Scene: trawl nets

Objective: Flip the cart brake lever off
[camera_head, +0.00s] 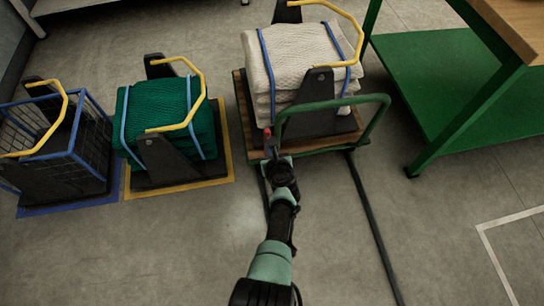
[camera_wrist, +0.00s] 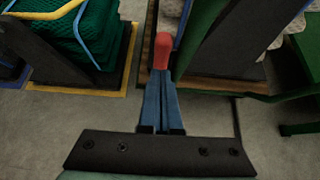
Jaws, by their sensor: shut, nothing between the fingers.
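The cart (camera_head: 240,100) has a wooden deck, a green push handle (camera_head: 345,98) and a stack of white netting (camera_head: 300,55) on it. The red-tipped brake lever (camera_head: 267,132) stands at the cart's near left corner; its red tip also shows in the wrist view (camera_wrist: 163,50). My gripper (camera_head: 271,150) is right in front of it. In the wrist view, the blue fingers (camera_wrist: 162,85) are closed together and empty, with their tips at the lower end of the red tip. I cannot tell whether they touch it. The lever's lower part is hidden.
Left of the cart, a green net stack (camera_head: 165,110) stands on a yellow-edged pallet, and a blue wire cage (camera_head: 60,150) stands farther left. A green-framed workbench (camera_head: 470,110) is at right. Two dark floor rails run toward me. Open floor lies in front.

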